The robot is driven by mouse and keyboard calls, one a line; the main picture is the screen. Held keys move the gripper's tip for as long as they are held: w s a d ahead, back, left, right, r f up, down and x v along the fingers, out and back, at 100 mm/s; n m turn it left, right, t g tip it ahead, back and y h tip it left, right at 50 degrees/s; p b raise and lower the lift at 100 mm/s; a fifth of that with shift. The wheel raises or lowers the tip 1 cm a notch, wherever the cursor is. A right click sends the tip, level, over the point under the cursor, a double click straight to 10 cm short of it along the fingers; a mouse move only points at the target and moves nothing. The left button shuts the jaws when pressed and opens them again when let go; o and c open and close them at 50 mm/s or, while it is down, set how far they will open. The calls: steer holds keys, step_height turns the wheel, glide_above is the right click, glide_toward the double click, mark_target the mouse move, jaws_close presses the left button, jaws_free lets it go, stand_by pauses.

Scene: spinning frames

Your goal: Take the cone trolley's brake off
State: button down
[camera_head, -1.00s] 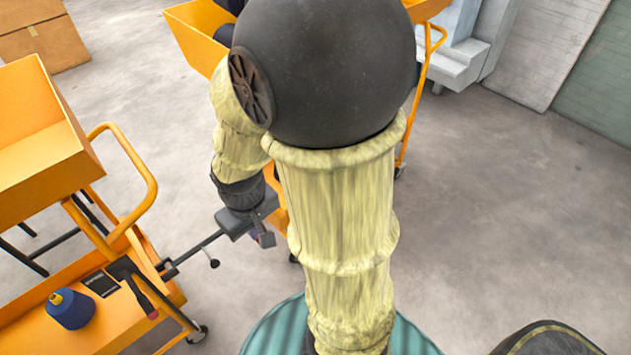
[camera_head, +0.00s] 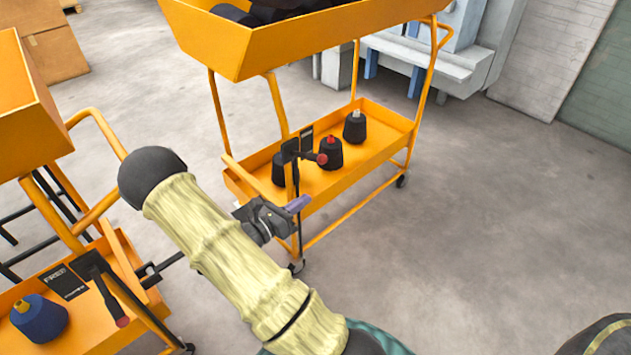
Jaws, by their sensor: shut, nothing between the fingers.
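The middle orange trolley (camera_head: 243,180) holds dark cones (camera_head: 262,12) in its upper tray and several on its lower shelf. A dark lever with a red end (camera_head: 314,158) sticks out to the right at its near post, beside a small dark plate (camera_head: 306,136). My gripper (camera_head: 284,213) shows as dark grey parts right of my pale-sleeved arm, low in front of that trolley's near end. It is shut and empty. A purple piece (camera_head: 298,204) shows at its tip; I cannot tell what it belongs to. My arm hides part of the wrist.
A second orange trolley (camera_head: 120,255) stands close at left, with a blue cone (camera_head: 39,318), a plate lettered "FREE" (camera_head: 64,281) and a red-ended lever (camera_head: 106,288) slanting down. Grey machinery (camera_head: 450,60) stands behind.

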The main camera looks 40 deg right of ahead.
mark_target(308, 156)
steer(key=shift+w+f+n+t, duration=0.3)
steer(key=shift+w+n+t, duration=0.3)
steer(key=shift+w+t, duration=0.1)
steer(key=w+d+b, duration=0.1)
steer(key=d+b, duration=0.1)
steer(key=d, duration=0.8)
steer(key=shift+w+a+r, duration=0.2)
steer(key=shift+a+r, duration=0.15)
steer(key=shift+r, duration=0.4)
steer(key=shift+w+a+r, duration=0.2)
steer(key=shift+a+r, duration=0.15)
steer(key=shift+r, duration=0.35)
steer(key=shift+w+a+r, duration=0.2)
steer(key=shift+a+r, duration=0.15)
steer(key=shift+r, duration=0.4)
step_height(308, 156, up, 2)
steer(key=n+p, duration=0.1)
steer(key=p, duration=0.4)
steer(key=shift+w+n, duration=0.15)
steer(key=shift+n, duration=0.25)
